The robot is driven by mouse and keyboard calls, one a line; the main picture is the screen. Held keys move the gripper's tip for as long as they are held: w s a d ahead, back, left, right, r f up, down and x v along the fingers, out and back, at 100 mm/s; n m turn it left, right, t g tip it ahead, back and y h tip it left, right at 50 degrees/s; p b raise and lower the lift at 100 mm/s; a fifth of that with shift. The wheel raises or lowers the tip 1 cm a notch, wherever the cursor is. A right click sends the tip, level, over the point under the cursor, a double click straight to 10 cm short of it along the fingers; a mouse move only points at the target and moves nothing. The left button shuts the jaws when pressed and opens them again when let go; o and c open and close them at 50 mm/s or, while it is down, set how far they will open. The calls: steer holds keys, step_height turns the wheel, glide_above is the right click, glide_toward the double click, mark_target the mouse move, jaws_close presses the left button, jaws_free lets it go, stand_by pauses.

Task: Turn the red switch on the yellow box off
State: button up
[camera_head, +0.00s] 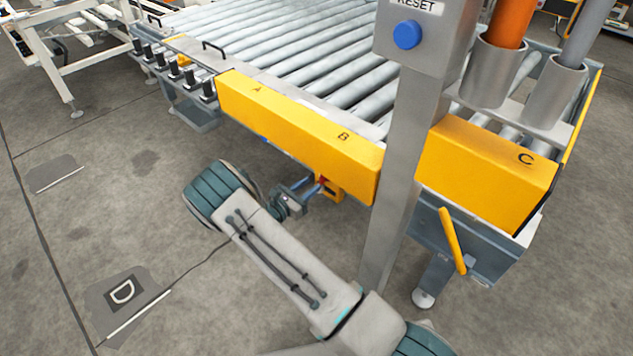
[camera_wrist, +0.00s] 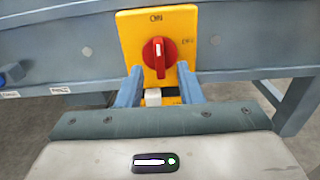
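The yellow box (camera_wrist: 202,40) is on the blue-grey frame under the conveyor. The red switch (camera_wrist: 158,52) is a round red knob on its front. A pale mark on the knob stands upright, towards the lettering at the top that seems to read ON; blurred lettering on the right may read OFF. My gripper (camera_wrist: 159,70) is open, its two blue fingers apart, left and right of the knob's lower part. I cannot tell whether they touch it. In the head view the yellow box (camera_head: 332,191) is partly hidden by my gripper (camera_head: 318,187).
The roller conveyor with yellow panels (camera_head: 290,120) stands above the box. A grey post (camera_head: 393,200) with a blue reset button (camera_head: 407,35) rises close to the right of my arm. A yellow handle (camera_head: 452,240) hangs farther right. The floor at left is open.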

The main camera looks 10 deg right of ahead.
mark_target(320, 178)
steer(key=shift+x, duration=2.05)
jaws_close()
